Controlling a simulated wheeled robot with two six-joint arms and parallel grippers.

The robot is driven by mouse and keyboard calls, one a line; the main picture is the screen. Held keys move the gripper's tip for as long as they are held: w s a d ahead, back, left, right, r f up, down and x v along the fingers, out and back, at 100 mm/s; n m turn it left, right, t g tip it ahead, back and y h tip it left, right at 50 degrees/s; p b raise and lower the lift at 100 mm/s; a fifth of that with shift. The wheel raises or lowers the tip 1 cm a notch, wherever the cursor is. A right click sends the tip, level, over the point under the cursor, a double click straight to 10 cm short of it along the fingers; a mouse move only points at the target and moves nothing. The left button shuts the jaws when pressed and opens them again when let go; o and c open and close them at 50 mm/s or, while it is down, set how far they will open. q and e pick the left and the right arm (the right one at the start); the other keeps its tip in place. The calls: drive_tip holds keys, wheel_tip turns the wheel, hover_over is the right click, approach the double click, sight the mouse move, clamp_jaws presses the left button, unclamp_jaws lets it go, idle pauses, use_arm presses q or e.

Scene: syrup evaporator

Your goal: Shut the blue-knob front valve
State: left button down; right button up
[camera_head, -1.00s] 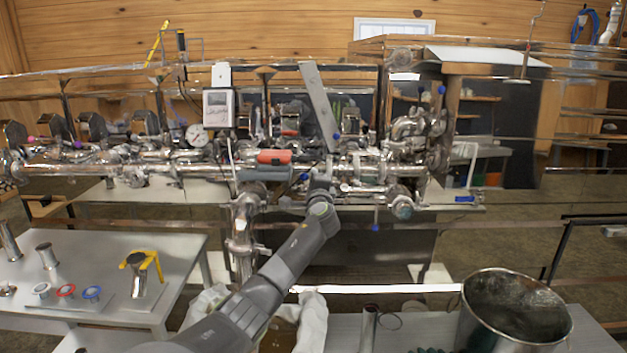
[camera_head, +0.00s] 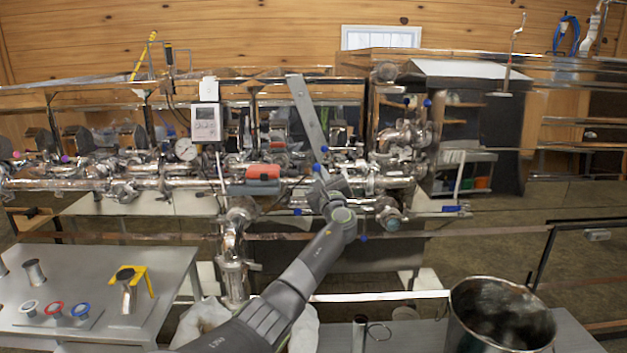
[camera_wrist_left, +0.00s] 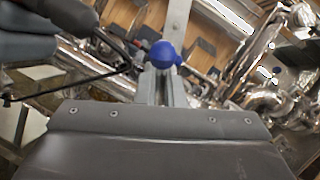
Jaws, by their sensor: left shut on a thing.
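The blue knob (camera_head: 316,167) is a small ball on the front of the shiny pipework, at the middle of the head view. My left gripper (camera_head: 323,178) reaches it from below and is shut at the knob's lever. In the left wrist view the blue knob (camera_wrist_left: 163,53) stands just beyond the grey fingers (camera_wrist_left: 168,90) of my left gripper. The fingers and my wrist hide most of the lever and the valve body. My right gripper is not in view.
Other blue knobs sit close by, one above (camera_head: 325,148) and one below (camera_head: 364,237). A red-and-grey part (camera_head: 263,173) lies left of my gripper. A metal pot (camera_head: 500,318) stands front right. A side table (camera_head: 165,270) with fittings is at left.

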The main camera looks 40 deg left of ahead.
use_arm(q)
drive_tip(key=shift+w+d+r+m+t+b, duration=0.15)
drive_tip(key=shift+w+d+m+b, duration=0.15)
drive_tip(key=shift+d+m, duration=0.35)
drive_tip(key=shift+w+d+r+m+t+b, duration=0.15)
drive_tip(key=shift+w+d+m, duration=0.25)
drive_tip(key=shift+m, duration=0.55)
drive_tip(key=shift+w+d+m+t+b, duration=0.1)
drive_tip(key=shift+w+d+m+b, duration=0.25)
drive_tip(key=shift+m, duration=0.45)
drive_tip(key=shift+y, duration=0.3)
drive_tip(key=c, duration=1.7)
unclamp_jaws()
drive_tip(key=shift+w+d, duration=0.1)
drive_tip(key=b+v, duration=0.3)
drive_tip(key=v, duration=1.4)
drive_tip(key=shift+d+f, duration=0.1)
drive_tip(key=shift+d, duration=0.05)
